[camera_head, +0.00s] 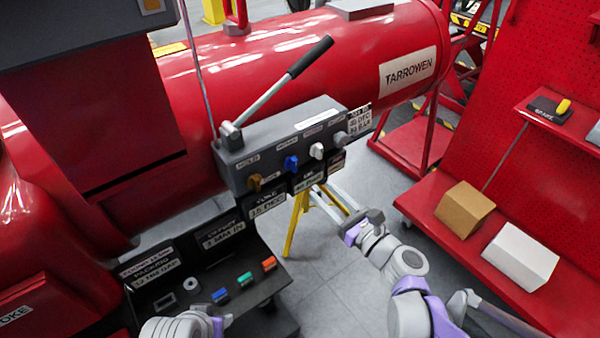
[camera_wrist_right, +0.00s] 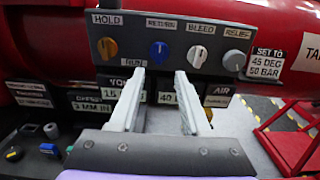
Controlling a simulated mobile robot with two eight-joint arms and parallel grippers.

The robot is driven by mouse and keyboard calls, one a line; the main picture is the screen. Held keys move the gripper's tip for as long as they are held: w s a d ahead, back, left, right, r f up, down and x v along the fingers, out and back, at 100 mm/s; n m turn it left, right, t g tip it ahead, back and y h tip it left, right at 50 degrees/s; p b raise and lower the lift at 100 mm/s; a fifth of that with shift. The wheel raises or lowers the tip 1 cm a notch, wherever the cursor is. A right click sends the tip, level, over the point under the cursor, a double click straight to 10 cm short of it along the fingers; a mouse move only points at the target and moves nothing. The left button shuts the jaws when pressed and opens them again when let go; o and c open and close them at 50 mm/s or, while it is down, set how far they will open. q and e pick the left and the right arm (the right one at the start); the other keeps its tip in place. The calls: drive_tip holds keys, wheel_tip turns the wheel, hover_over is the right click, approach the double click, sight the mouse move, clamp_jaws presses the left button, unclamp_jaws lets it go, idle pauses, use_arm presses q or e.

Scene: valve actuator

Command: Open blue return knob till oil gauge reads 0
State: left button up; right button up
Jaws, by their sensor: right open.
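The blue return knob (camera_head: 291,162) sits on the front of a grey control box (camera_head: 236,180), second from the left in a row of knobs. In the right wrist view, the blue knob (camera_wrist_right: 159,50) is under a RETURN label, its handle pointing roughly up and down. My right gripper (camera_head: 335,203) is open and empty, below and in front of the box. In the right wrist view, the fingertips (camera_wrist_right: 160,74) lie left and right below the blue knob and look apart from it. I cannot make out an oil gauge.
An orange knob (camera_wrist_right: 107,48), a white knob (camera_wrist_right: 197,56) and a grey knob (camera_wrist_right: 234,60) flank the blue one. A long pump lever (camera_head: 290,78) rises above the box. A red shelf (camera_head: 468,255) holds boxes at right. A lower black panel (camera_head: 190,275) has coloured switches.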

sight(296, 166)
drive_tip(key=x, duration=1)
drive_tip(key=shift+w+a, duration=0.15)
clamp_jaws()
